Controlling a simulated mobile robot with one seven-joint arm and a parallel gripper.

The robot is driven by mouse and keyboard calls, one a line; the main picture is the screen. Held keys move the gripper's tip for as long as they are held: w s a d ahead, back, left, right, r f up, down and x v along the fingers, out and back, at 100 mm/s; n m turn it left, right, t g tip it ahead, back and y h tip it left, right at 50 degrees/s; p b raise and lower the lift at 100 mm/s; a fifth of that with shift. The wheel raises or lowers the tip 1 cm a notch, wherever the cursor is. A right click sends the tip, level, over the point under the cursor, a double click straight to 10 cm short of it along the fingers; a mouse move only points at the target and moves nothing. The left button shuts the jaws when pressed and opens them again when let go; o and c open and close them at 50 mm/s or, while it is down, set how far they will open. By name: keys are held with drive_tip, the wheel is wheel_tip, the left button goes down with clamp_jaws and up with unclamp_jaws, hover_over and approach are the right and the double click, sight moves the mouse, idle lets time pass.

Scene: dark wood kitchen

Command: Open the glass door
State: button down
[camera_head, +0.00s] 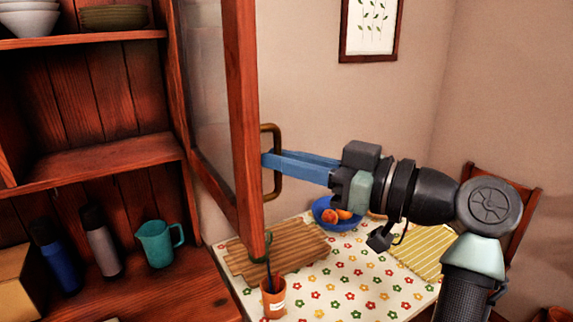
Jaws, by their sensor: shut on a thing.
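The glass door (209,105) has a dark red wooden frame and stands swung out from the cabinet, seen at a steep angle. Its brass handle (278,136) is a bow-shaped pull on the right face of the door's frame. My gripper (272,162) comes in from the right, and its long blue fingers are shut on the handle near the middle of its height. The fingertips lie close to the door's frame. The cabinet's shelves (95,163) are open to view on the left.
White bowls (28,20) stand on the top shelf. Two bottles (102,241) and a teal jug (160,243) stand lower down. Below the door, a flowered table (345,285) holds a cutting board (278,252), a blue fruit bowl (324,212) and a small pot (273,298). A chair (522,204) stands at right.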

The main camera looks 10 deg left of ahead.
drive_tip(key=shift+a+f, duration=0.15)
drive_tip(key=shift+a, duration=0.15)
drive_tip(key=c, duration=1.3)
unclamp_jaws()
drive_tip(key=o, duration=0.4)
drive_tip(key=shift+w+a+f, duration=0.15)
drive_tip(key=shift+w+a, duration=0.05)
drive_tip(key=shift+w, duration=0.05)
drive_tip(key=b+v, duration=0.3)
drive_tip(key=v, duration=1)
drive_tip(key=shift+d+r, duration=0.2)
